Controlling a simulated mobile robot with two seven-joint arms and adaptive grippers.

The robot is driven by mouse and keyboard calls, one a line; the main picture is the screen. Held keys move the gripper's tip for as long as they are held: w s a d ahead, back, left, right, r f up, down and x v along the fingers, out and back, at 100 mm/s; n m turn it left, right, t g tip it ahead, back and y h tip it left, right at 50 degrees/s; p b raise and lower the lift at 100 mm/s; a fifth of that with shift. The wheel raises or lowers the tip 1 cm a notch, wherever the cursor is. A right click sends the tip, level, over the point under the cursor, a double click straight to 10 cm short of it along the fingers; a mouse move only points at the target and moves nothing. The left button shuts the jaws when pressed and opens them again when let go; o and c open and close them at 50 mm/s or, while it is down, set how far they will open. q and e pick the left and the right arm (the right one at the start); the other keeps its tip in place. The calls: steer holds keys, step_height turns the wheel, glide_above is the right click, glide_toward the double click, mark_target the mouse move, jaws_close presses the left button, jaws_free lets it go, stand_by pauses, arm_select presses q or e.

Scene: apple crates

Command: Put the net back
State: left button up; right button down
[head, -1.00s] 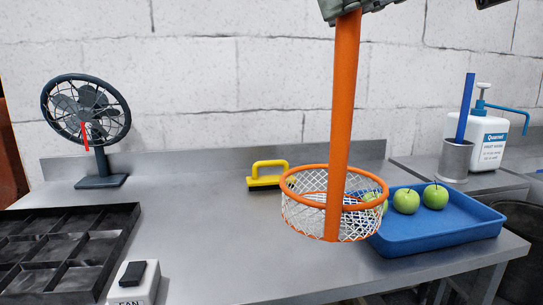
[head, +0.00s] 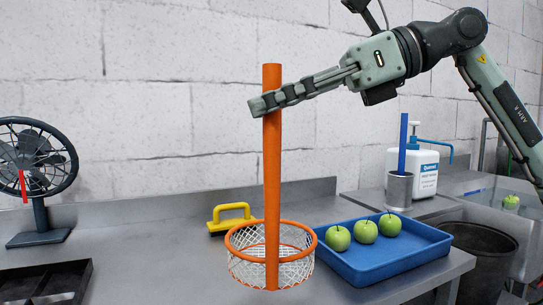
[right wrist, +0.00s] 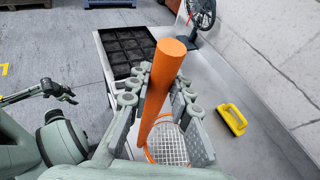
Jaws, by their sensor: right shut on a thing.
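The net has an upright orange handle (head: 272,190), an orange hoop and a white mesh basket (head: 255,273). My right gripper (head: 264,104) is shut around the handle near its top. The basket hangs over the grey worktop, left of the blue tray; I cannot tell whether it touches the surface. In the right wrist view the handle (right wrist: 160,85) runs between the fingers, with the mesh (right wrist: 167,150) beyond. My left gripper is out of the head view; arm parts at the left of the wrist view do not show its state clearly.
Green apples (head: 365,231) lie in the blue tray (head: 400,262). A yellow-handled tool (head: 231,215) stands behind the net. A fan (head: 35,160) and black divided crate (head: 40,285) are at left. A metal cup (head: 399,190) and white dispenser (head: 426,178) stand at the back right.

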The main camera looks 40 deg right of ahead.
mark_target(273, 150)
steer(key=w+d+f, duration=0.2)
steer(key=w, duration=0.1)
steer(key=shift+f, duration=0.1)
steer(key=shift+w+d+f, duration=0.1)
steer(key=shift+w+f, duration=0.05)
steer(key=shift+f, duration=0.15)
step_height(273, 150, down, 4)
steer(key=shift+r+b, duration=0.2)
steer(key=shift+b, duration=0.45)
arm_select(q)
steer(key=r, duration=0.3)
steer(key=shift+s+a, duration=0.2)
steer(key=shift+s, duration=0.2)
arm_select(e)
steer(key=shift+f, duration=0.15)
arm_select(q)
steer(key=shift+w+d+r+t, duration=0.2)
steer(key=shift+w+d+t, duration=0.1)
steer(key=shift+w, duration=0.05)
arm_select(e)
steer(key=c, duration=1.4)
jaws_free()
steer(key=shift+o, duration=0.2)
